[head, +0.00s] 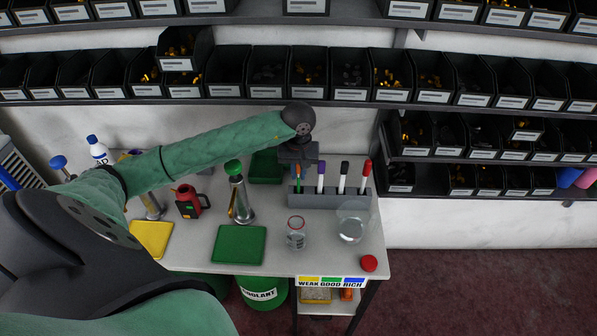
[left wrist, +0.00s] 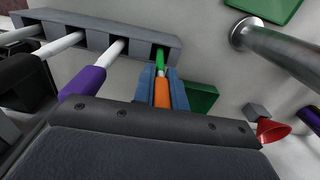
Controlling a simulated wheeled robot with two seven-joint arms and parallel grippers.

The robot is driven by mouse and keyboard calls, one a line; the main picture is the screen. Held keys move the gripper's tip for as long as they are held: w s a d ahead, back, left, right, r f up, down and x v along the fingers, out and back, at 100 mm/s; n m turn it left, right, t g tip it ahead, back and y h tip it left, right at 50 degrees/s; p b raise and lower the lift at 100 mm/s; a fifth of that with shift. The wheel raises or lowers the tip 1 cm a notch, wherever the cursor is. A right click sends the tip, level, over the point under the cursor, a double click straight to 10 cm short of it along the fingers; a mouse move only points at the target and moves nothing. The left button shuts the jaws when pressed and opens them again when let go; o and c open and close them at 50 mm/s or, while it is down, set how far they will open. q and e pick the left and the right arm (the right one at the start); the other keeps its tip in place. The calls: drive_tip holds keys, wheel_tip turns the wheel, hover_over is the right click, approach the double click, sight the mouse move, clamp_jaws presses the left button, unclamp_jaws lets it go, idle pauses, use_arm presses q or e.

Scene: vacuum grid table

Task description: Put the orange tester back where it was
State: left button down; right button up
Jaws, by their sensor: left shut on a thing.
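The orange tester (left wrist: 162,95) has an orange body and a green lower part. My left gripper (left wrist: 158,88) is shut on its orange body, with one blue-grey finger on each side. In the head view my left gripper (head: 298,163) is above the left end of the grey rack (head: 335,199). The tester (head: 298,180) shows below it, roughly upright. In the left wrist view the green part meets the dark end slot of the rack (left wrist: 75,27); how deep it sits I cannot tell. My right gripper is not in view.
Purple (head: 320,165), black (head: 345,168) and red-capped (head: 367,170) markers stand in the rack beside the tester. A green tray (head: 266,168) is behind left. A steel flask (head: 240,198), a jar (head: 296,235) and a glass vessel (head: 351,228) stand nearby. Bin shelves (head: 290,95) line the back.

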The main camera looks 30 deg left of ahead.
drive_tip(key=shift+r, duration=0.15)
use_arm(q)
drive_tip(key=c, duration=1.4)
unclamp_jaws()
drive_tip(key=shift+c, duration=0.2)
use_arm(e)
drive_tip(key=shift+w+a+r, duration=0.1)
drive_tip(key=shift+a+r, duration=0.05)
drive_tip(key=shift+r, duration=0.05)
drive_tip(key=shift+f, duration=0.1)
